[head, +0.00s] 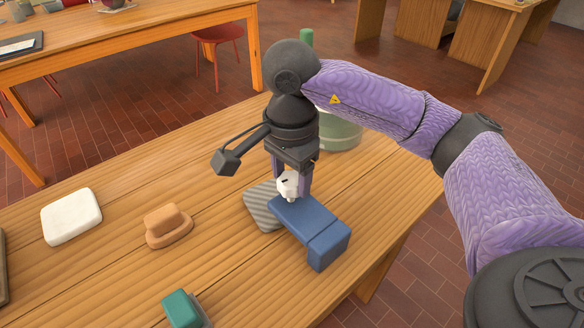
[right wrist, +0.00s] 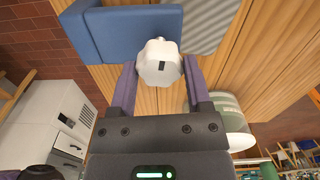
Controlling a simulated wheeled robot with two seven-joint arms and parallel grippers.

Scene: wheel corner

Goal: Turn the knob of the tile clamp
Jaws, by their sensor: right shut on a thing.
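The tile clamp is a blue block (head: 310,226) on the wooden table, with a white lobed knob (head: 288,184) at its far end. In the right wrist view the blue body (right wrist: 125,32) is at the top and the knob (right wrist: 158,64) is in the middle, its dark mark running nearly upright. A grey striped tile (head: 262,212) lies at the clamp's far end and shows in the right wrist view (right wrist: 203,20). My right gripper (head: 291,186) points down, shut on the knob with a purple finger on each side. My left gripper is out of view.
A white slab (head: 71,216), a tan block (head: 168,225) and a green-topped block (head: 181,309) lie on the table to the left. A pale green bucket (head: 341,134) stands behind my right gripper. Bare wood lies between the tan block and the clamp.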

